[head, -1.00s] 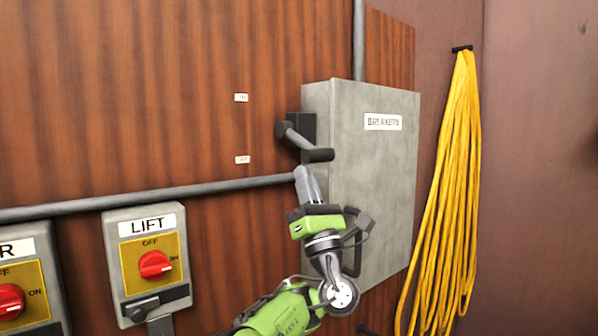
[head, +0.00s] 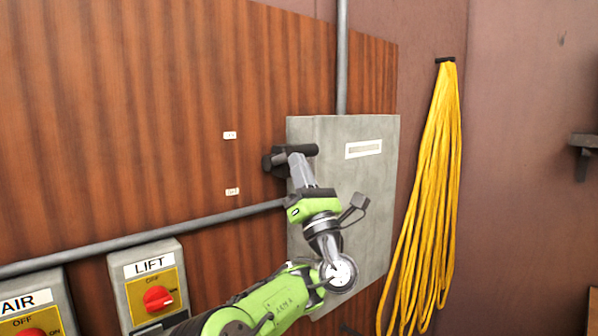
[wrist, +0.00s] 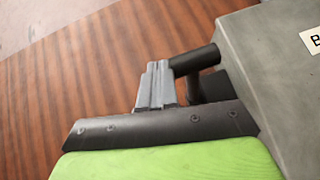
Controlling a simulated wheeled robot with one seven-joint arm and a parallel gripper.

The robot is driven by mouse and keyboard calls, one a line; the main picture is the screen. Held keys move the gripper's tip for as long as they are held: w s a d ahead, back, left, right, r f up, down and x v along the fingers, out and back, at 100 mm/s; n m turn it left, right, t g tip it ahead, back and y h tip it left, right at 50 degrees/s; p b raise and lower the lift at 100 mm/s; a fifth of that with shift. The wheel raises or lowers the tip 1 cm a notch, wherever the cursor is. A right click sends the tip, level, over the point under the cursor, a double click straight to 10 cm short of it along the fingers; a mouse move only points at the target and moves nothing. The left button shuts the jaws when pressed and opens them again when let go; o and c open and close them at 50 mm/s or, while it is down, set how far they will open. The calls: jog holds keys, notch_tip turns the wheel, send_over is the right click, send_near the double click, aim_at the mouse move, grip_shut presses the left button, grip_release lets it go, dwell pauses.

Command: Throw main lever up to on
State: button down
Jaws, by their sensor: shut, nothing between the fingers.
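The main lever's dark handle (head: 304,150) sticks out from the left side of the grey breaker box (head: 358,215), roughly level or slightly raised. In the wrist view, the black handle (wrist: 196,60) lies just right of the fingertips. My gripper (head: 298,163) is shut with nothing between its fingers. Its fingertips are right under the handle and appear to touch it. The fingers show pressed together in the wrist view (wrist: 155,85). Part of the lever's mount is hidden behind my gripper. Two small white labels, an upper (head: 230,135) and a lower one (head: 232,191), are too small to read.
LIFT (head: 150,270) and AIR (head: 30,300) switch boxes with red knobs sit at lower left. A conduit (head: 140,238) runs along the wall to the box. A yellow cable coil (head: 425,200) hangs at right. The wood panel above the lever is clear.

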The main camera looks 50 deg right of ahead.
aim_at(296, 149)
jog(key=shift+w+r+p, duration=0.2)
jog(key=shift+r+p, duration=0.5)
jog(key=shift+r, duration=0.25)
jog(key=shift+w+r+p, duration=0.15)
jog(key=shift+r+p, duration=0.5)
jog(key=shift+r, duration=0.3)
jog(key=shift+d+f, duration=0.1)
